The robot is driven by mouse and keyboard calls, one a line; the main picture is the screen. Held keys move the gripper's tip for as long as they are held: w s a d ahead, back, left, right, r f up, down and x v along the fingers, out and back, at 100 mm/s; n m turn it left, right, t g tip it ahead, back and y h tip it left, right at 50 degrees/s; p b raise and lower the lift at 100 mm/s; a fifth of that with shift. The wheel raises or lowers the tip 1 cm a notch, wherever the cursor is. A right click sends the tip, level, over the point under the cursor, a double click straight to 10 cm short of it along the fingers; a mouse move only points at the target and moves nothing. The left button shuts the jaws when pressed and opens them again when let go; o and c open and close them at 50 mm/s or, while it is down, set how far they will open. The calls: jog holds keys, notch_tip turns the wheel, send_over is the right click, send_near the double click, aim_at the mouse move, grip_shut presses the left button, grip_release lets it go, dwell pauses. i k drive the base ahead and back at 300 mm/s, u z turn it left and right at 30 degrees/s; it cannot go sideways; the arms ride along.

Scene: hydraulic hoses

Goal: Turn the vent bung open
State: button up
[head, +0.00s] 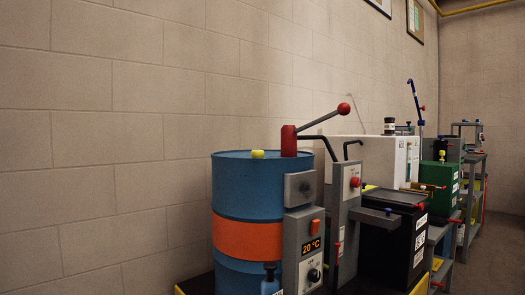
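A small yellow bung (258,154) sits on the top of a blue drum (235,187) with a wide orange band, in the middle of the head view. It looks like the vent bung; its turn angle is too small to tell. A red pump body (289,141) stands on the drum top just right of the bung, with a dark lever rising right to a red ball. My gripper is not in view.
Grey boxes (304,236) with a "20 °C" display stand against the drum's right front. A grey post unit (344,205), a black container (390,242) and a green container (440,180) are further right. A block wall (110,130) runs behind; the space left of the drum looks clear.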

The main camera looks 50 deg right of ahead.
aim_at(255, 153)
jog(key=i, duration=1.1)
jog(key=z, duration=1.7)
